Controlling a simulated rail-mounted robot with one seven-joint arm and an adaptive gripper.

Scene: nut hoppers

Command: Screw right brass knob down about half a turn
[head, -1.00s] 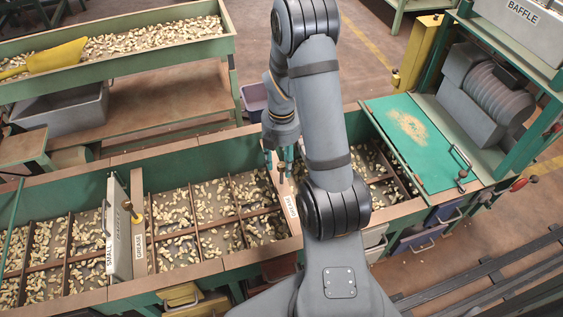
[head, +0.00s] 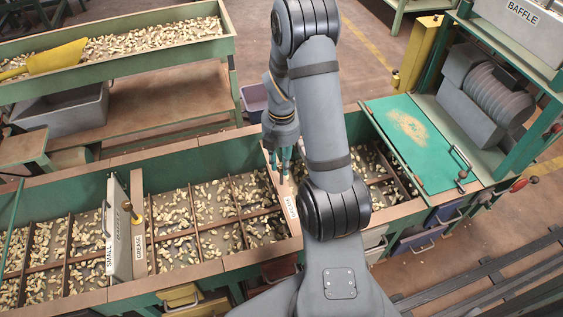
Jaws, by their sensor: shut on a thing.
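My gripper (head: 280,163) points down over the right-hand crossbar of the long nut hopper, in the middle of the head view. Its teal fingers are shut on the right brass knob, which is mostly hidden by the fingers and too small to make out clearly. The crossbar carries a white label (head: 291,207) just in front of the gripper. The left brass knob (head: 127,206) stands on its own crossbar, beside a grey plate labelled SMALL (head: 119,240).
Hopper compartments full of nuts (head: 205,215) lie on both sides of the gripper. A teal board (head: 430,150) covers the right end. A second nut trough (head: 130,45) with a yellow scoop (head: 56,57) stands at the back left. My arm hides part of the hopper.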

